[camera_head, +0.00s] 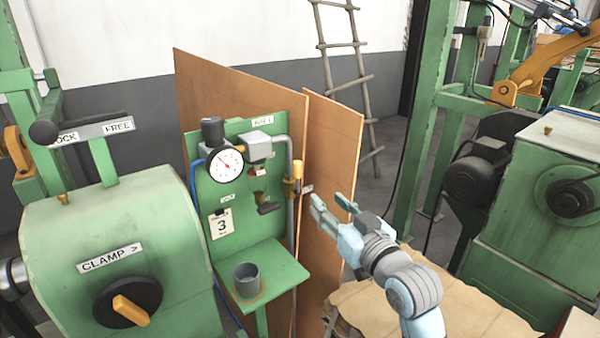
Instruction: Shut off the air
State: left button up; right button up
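The green air panel (205,190) stands at the centre, with a round white pressure gauge (225,165) and a grey pipe (290,215) down its right side. A yellow valve handle (297,171) stands upright along this pipe, with a small tag beside it. A black-handled part (268,208) sticks out lower on the panel. My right gripper (329,202) is right of the pipe and a little below the yellow handle. Its fingers are apart with nothing visible between them, and it appears not to touch the handle. My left gripper is out of view.
A grey cup (247,279) stands on the panel's green shelf (280,266). Brown boards (338,130) stand behind the panel. A green clamp machine (120,240) is at left, and a green motor housing (540,225) is at right.

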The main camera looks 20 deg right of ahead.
aim_at(299, 171)
jog(key=w+a, duration=0.1)
jog(key=w, duration=0.8)
jog(key=w+a, duration=0.1)
jog(key=w, duration=0.4)
jog(key=shift+a+r, duration=0.25)
jog(key=shift+a, duration=0.05)
grip_shut()
